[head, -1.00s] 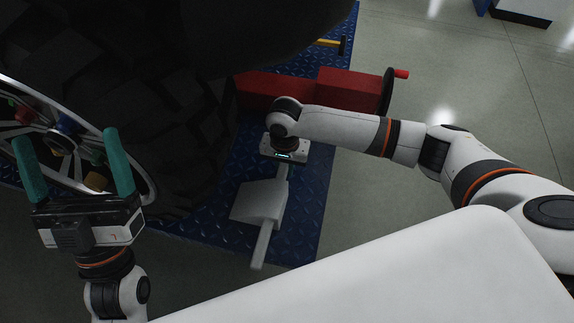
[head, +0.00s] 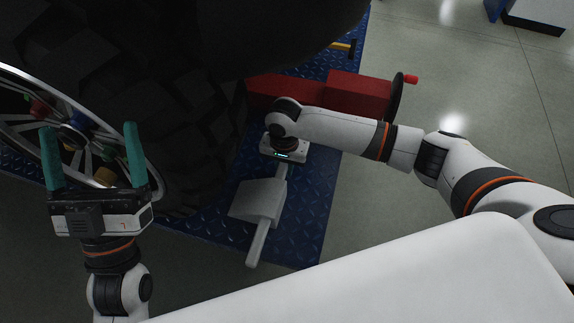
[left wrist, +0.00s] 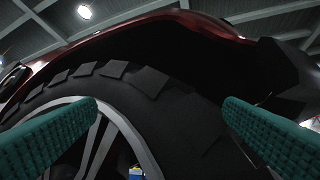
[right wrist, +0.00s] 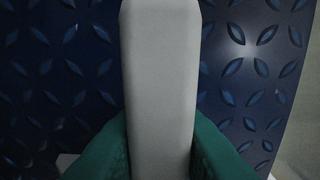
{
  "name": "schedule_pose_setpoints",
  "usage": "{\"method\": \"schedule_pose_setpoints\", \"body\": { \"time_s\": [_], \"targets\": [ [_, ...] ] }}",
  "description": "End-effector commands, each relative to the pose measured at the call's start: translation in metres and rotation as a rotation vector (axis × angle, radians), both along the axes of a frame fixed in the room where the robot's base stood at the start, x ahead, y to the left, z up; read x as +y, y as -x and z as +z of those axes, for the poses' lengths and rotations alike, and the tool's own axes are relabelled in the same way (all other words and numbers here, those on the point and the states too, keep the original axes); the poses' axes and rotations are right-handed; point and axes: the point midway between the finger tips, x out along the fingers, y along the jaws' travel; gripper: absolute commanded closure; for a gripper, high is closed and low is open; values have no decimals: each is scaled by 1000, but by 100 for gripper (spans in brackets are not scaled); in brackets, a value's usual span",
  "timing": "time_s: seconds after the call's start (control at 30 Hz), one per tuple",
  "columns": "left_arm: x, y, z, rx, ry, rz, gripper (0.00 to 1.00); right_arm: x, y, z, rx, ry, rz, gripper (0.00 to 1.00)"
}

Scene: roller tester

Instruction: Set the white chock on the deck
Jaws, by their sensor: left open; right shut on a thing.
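The white chock (head: 259,199), a pale wedge with a long bar, is in the middle of the head view above the blue diamond-plate deck (head: 305,225). My right gripper (head: 284,170) points down and is shut on the chock's bar. In the right wrist view the pale bar (right wrist: 160,70) stands between the teal fingers, with deck plate behind it. I cannot tell whether the chock touches the deck. My left gripper (head: 90,130) is open and empty, fingers upward in front of the wheel rim. Its teal fingers frame the tyre in the left wrist view (left wrist: 160,125).
A big dark tyre (head: 190,110) stands on the deck just left of the chock. A red block (head: 355,95) with a dark handwheel (head: 397,97) lies behind my right gripper. A yellow-handled tool (head: 342,46) is further back. Grey floor (head: 480,90) is open to the right.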

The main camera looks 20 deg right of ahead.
Motion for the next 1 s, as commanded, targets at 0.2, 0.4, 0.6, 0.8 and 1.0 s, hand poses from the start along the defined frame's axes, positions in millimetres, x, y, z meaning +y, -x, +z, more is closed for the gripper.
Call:
{"method": "schedule_pose_setpoints", "body": {
  "time_s": [0.2, 0.4, 0.6, 0.8, 1.0],
  "targets": [
    [0, -1, -1, 10, -4, 1, 9, 1, -1, 0, -2, -2, 0, 100],
    [0, -1, -1, 10, -5, 2, 9, 1, 0, -3, 0, -2, 0, 100],
    [0, -1, -1, 10, -5, 2, 9, 1, 0, -7, 0, -2, 0, 100],
    [0, -2, -1, 12, -6, 3, 9, 0, 0, -7, -1, -2, 0, 53],
    [0, -1, -2, 12, -6, 3, 9, 0, 0, -9, 1, 2, 0, 48]
  ]
}}
